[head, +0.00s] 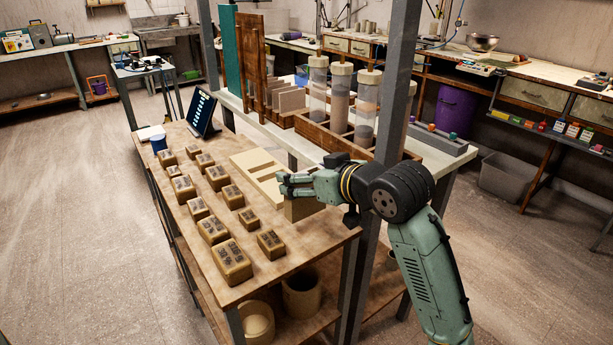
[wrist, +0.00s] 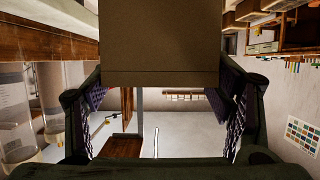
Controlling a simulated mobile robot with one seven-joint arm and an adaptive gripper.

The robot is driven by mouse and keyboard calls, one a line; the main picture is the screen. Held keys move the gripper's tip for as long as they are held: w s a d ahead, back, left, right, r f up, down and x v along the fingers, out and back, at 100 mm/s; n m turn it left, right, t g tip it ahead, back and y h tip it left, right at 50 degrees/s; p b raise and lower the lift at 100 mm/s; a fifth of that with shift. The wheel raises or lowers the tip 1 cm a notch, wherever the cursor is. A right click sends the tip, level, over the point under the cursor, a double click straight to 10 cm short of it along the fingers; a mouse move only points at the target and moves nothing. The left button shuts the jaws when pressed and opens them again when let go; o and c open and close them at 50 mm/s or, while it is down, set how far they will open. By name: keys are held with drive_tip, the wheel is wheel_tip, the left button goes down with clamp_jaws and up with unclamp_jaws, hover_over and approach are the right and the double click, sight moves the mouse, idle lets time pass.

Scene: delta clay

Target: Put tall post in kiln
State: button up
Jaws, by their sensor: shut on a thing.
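My gripper (head: 284,184) is at the right edge of the wooden table, beside a pale slotted board. It is shut on a plain brown block, which I take to be the tall post (head: 303,209); in the head view this shows just below the fingers, partly hidden by them. In the wrist view the post (wrist: 158,45) fills the top middle, between the two dark finger pads. Its full length is not visible there. I cannot make out a kiln in either view.
The wooden table (head: 285,262) carries several stamped clay blocks (head: 231,260), the pale slotted board (head: 250,163) and a tablet (head: 202,112). Behind stand a rack with clear cylinders (head: 318,88) and wooden panels (head: 251,60). A metal upright (head: 397,75) rises close behind my arm. The floor at left is clear.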

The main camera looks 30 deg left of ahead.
drive_tip(key=w, duration=0.1)
drive_tip(key=w+a, duration=0.1)
drive_tip(key=shift+w+f, duration=0.15)
drive_tip(key=shift+w, duration=0.2)
wheel_tip(320, 180, down, 4)
drive_tip(key=shift+r+p, duration=0.25)
drive_tip(key=shift+p, duration=0.4)
drive_tip(key=shift+f, duration=0.25)
drive_tip(key=o, duration=1.3)
drive_tip(key=shift+r, duration=0.1)
drive_tip(key=shift+o, duration=0.2)
